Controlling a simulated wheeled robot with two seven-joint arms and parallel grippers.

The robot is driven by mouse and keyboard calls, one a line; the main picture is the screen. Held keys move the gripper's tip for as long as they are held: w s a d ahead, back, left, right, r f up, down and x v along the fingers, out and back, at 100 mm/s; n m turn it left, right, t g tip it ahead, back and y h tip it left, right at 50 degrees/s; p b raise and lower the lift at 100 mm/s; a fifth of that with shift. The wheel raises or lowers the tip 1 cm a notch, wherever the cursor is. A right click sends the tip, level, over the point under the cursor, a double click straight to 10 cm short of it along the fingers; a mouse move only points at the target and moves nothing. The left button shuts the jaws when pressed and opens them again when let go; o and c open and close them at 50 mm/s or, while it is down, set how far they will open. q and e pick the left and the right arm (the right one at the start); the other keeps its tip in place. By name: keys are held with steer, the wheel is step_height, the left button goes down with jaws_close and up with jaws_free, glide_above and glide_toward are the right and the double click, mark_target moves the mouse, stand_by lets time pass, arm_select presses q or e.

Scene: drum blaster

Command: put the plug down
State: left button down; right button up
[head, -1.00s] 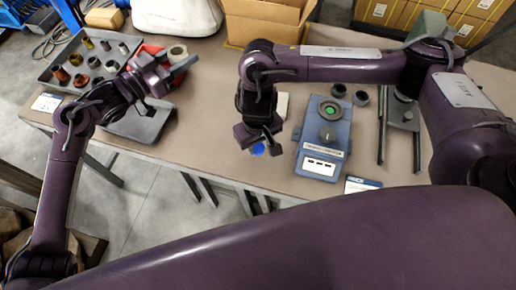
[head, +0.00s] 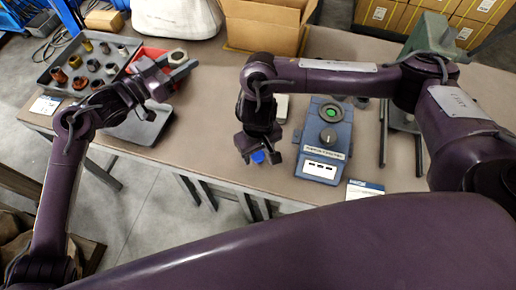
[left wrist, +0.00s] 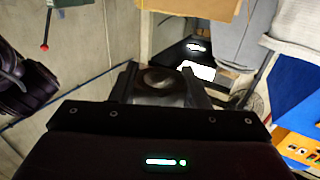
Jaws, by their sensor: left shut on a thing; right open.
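The plug (head: 177,57), a grey metal ring-like piece with a tan centre, is between the fingers of my left gripper (head: 175,70). The gripper is shut on it, over the table by the red bin (head: 150,57). In the left wrist view, the plug (left wrist: 160,82) shows between the two dark fingers (left wrist: 162,88). My right gripper (head: 258,154) is open near the table's front edge. A blue round thing (head: 258,157) shows at its fingers; I cannot tell whether they touch it.
A grey tray (head: 50,75) with several fittings stands at the left. A blue control box (head: 327,140) with a green button stands right of my right gripper. A cardboard box (head: 265,25) is at the back.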

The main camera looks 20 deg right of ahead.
mark_target(258, 156)
step_height(258, 156, up, 12)
steer(key=p, duration=0.3)
steer(key=shift+r, duration=0.15)
stand_by(0.5)
